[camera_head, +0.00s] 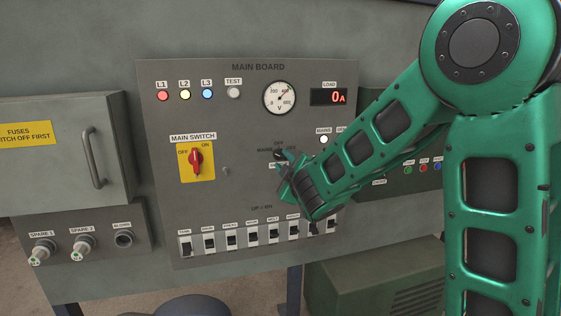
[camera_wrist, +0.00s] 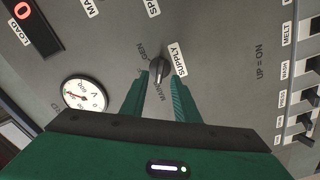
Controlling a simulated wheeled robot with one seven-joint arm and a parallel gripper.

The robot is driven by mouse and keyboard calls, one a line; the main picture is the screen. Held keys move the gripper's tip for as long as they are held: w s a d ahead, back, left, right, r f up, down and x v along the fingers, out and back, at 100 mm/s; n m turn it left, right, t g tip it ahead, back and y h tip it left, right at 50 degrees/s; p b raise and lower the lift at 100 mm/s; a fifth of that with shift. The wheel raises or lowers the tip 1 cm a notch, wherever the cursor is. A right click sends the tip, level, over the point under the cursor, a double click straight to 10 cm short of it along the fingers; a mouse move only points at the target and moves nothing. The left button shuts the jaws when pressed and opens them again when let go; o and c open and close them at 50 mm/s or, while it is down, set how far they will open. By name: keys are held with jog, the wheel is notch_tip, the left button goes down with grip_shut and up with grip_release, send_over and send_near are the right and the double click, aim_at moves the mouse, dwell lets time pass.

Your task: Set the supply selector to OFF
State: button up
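The supply selector is a small dark knob (camera_wrist: 159,68) on the grey main board, with a SUPPLY label (camera_wrist: 178,60) beside it. In the wrist view the MAINS mark is on the near side of the knob and GEN on the far side. The OFF mark (camera_head: 279,143) shows above the knob in the head view. The knob seems turned toward MAINS, but its pointer is hard to read. My gripper (camera_wrist: 158,80) is open, with its fingertips on either side of the knob and gaps visible. In the head view, my gripper (camera_head: 284,173) partly hides the selector area.
A red main switch (camera_head: 195,158) on a yellow plate is to the left. A row of toggle switches (camera_head: 232,238) runs along the bottom, below my gripper. A voltmeter (camera_head: 280,97) and load display (camera_head: 328,97) are above. A fuse box with a handle (camera_head: 94,158) protrudes at left.

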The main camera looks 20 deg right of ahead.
aim_at(281, 156)
jog(key=shift+w, duration=1.75)
grip_shut()
jog(key=m, duration=0.5)
jog(key=shift+m, duration=0.3)
jog(key=m, duration=0.5)
jog(key=shift+d+m, duration=0.15)
jog(key=shift+m, duration=0.55)
